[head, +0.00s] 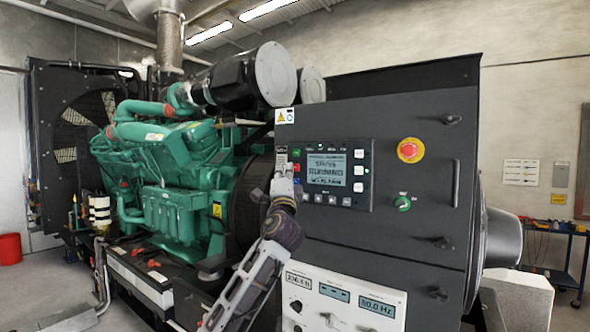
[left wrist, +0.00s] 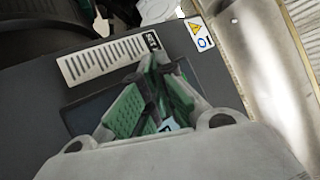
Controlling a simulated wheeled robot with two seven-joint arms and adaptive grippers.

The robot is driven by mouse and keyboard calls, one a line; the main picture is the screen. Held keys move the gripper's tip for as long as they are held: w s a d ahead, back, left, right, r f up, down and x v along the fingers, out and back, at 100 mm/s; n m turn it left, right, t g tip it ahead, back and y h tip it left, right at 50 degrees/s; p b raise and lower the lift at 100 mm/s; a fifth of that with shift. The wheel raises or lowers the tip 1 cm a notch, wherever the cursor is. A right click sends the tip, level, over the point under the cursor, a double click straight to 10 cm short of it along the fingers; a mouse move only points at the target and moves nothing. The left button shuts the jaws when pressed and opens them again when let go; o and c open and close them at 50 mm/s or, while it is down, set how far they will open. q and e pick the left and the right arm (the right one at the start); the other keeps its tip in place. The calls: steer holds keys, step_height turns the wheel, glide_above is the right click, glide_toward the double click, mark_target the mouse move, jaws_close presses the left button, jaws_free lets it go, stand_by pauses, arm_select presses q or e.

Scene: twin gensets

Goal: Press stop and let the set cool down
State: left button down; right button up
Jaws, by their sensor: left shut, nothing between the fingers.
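The control panel (head: 354,182) with a lit text display (head: 327,170) is on the dark cabinet front. A column of small buttons runs down its left side, including a green one (head: 296,153) and a red one (head: 297,168). My left gripper (head: 283,163) is shut and empty at the panel's left edge, beside these buttons. I cannot tell whether it touches the panel. In the left wrist view the shut green-padded fingers (left wrist: 156,66) point at the dark panel, below a slotted label plate (left wrist: 115,57); the buttons are hidden there. My right gripper is not in view.
A white meter panel (head: 345,302) is below. The green engine (head: 175,180) stands left. A tool cart (head: 556,268) is far right.

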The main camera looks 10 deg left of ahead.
arm_select(q)
steer(key=shift+w+d, duration=0.3)
steer(key=shift+w, duration=0.45)
stand_by(1.3)
steer(key=shift+s+a, duration=0.1)
steer(key=shift+s, duration=0.15)
steer(key=shift+s+a, duration=0.2)
steer(key=shift+s, duration=0.4)
steer(key=shift+s, duration=0.1)
steer(key=shift+s+a, duration=0.35)
steer(key=shift+s, duration=0.55)
steer(key=shift+s+a, duration=0.35)
steer(key=shift+s, duration=0.6)
steer(key=shift+s+a, duration=0.35)
steer(key=shift+s, duration=0.55)
